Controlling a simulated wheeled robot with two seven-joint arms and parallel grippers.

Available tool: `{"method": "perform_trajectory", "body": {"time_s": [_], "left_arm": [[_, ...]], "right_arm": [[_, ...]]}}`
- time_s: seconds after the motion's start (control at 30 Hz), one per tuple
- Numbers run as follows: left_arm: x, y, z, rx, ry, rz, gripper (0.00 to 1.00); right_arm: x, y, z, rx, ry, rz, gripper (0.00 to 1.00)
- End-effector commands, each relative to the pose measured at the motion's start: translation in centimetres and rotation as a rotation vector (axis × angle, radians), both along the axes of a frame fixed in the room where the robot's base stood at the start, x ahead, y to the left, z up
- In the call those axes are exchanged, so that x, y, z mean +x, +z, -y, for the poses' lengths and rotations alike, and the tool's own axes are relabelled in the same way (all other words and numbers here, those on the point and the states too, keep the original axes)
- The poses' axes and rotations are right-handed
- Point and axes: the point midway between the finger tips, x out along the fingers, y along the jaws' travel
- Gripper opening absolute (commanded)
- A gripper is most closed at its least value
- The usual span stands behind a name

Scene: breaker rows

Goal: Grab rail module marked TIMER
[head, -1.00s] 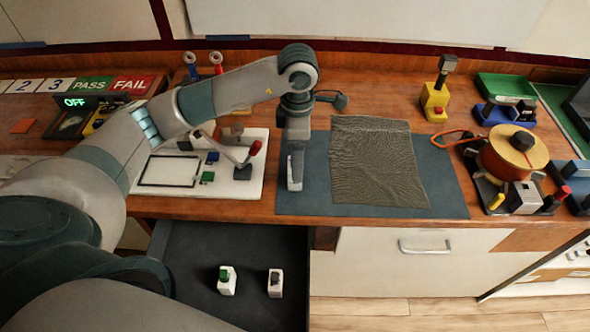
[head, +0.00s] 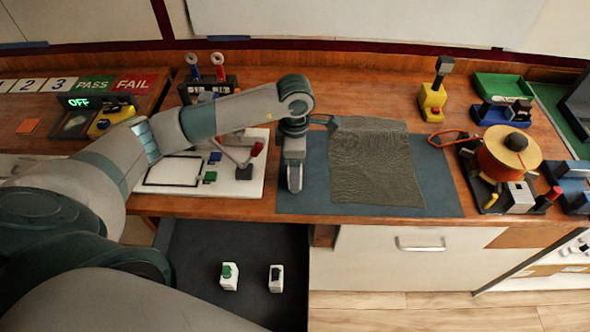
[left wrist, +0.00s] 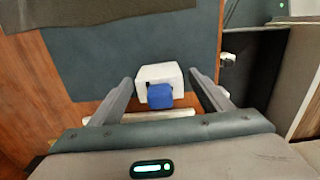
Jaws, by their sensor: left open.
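My left gripper (head: 295,188) points down over the near left edge of the blue-grey mat (head: 312,203). In the left wrist view, its open fingers (left wrist: 161,80) stand on either side of a white module with a blue top (left wrist: 158,88). I cannot tell whether they touch it. This module is hidden behind the gripper in the head view. Two more white modules stand in the open drawer (head: 190,262): one with a green top (head: 228,277) and one with a black top (head: 276,279). No TIMER marking is readable on any module. My right gripper is out of view.
A wrinkled dark cloth (head: 375,165) covers much of the mat. A white board (head: 250,187) with small coloured parts lies left of the gripper. An orange spool (head: 508,155) and a yellow stand (head: 433,100) are to the right. The drawer is open below the counter edge.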

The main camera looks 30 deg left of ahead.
Motion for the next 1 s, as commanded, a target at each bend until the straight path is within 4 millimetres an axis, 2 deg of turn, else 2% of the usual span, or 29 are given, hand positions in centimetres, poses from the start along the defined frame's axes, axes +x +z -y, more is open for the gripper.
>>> {"method": "perform_trajectory", "body": {"time_s": [0.23,0.43,0.8,1.0], "left_arm": [[0.0,0.0,0.0,0.0,0.0,0.0,0.72],[0.0,0.0,0.0,0.0,0.0,0.0,0.25],[0.0,0.2,0.0,-0.001,-0.001,0.0,0.25],[0.1,1.6,0.0,-0.001,-0.001,0.003,0.25]], "right_arm": [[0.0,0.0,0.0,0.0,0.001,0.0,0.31],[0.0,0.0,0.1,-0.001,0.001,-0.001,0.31],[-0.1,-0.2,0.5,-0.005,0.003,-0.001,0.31],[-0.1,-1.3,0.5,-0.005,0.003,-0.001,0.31]]}}
